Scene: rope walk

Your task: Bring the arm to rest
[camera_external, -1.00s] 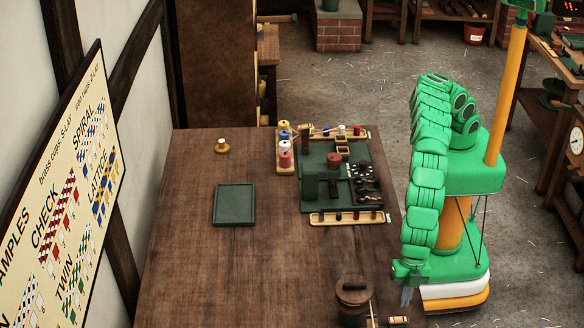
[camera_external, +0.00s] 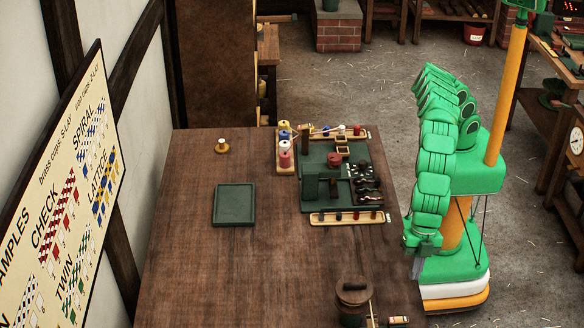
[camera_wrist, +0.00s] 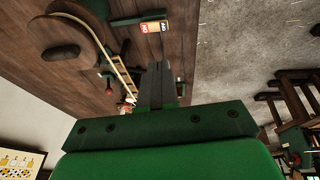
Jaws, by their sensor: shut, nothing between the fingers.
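My gripper (camera_external: 416,268) hangs at the right edge of the workbench, beside my base and pointing down. Its grey fingers are together with nothing between them. In the wrist view the fingers (camera_wrist: 160,82) are closed side by side above the green gripper body. My arm is folded in a tall arch close to my column. The gripper appears clear of the bench edge, though the gap is small in the picture.
The wooden workbench (camera_external: 180,200) lies to the left. On it are a dark green tray (camera_external: 234,204), a green board of small parts (camera_external: 315,155), a spool rack (camera_external: 285,168) and a round-lidded pot (camera_external: 353,292). Open floor (camera_external: 330,90) lies behind the bench.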

